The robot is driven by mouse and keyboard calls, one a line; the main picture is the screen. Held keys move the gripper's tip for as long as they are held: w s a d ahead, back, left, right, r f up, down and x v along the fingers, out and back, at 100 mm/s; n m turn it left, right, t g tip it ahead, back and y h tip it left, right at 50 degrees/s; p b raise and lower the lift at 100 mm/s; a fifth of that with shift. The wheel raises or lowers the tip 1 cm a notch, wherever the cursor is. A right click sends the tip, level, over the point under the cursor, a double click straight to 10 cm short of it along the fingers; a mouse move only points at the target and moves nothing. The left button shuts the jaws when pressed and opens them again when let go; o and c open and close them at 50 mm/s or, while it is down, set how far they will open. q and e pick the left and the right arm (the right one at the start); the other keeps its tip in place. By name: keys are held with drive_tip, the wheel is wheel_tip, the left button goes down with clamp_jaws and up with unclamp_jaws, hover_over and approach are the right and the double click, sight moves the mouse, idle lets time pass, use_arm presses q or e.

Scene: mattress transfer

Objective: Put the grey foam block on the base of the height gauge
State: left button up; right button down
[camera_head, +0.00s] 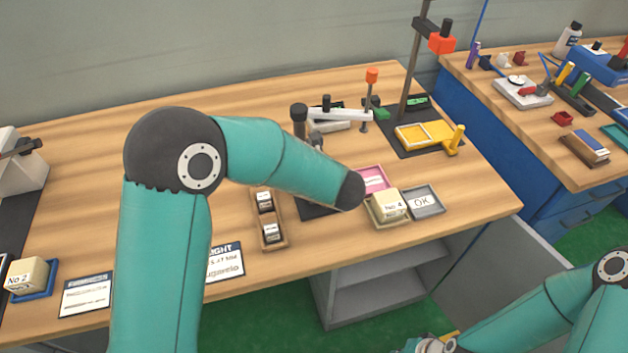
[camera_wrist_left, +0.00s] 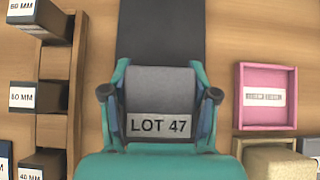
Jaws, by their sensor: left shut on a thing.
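The grey foam block (camera_wrist_left: 160,84), labelled LOT 47, is between the fingers of my left gripper (camera_wrist_left: 161,95) in the left wrist view. The gripper is shut on it. Below them is a dark plate (camera_wrist_left: 160,32); I cannot tell whether the block touches it. In the head view my left forearm hides this gripper and the block. The tall stand with an orange slider (camera_head: 441,43), apparently the height gauge, stands on a dark base (camera_head: 408,146) at the back right. My right gripper (camera_head: 432,346) is partly cut off at the bottom edge; its fingers are unclear.
A pink tray (camera_wrist_left: 238,95) is right of the held block, and a wooden rack (camera_wrist_left: 57,62) of labelled blocks is left. A No 4 block (camera_head: 390,205) and an OK tray (camera_head: 425,200) are near the front edge.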

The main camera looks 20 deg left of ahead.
use_arm(q)
drive_tip(key=shift+f, duration=0.2)
drive_tip(key=o, duration=1)
drive_tip(key=shift+o, duration=0.2)
drive_tip(key=shift+r, duration=0.15)
drive_tip(key=shift+s+d+r, duration=0.15)
drive_tip(key=v, duration=1.1)
drive_tip(key=shift+s+r, duration=0.2)
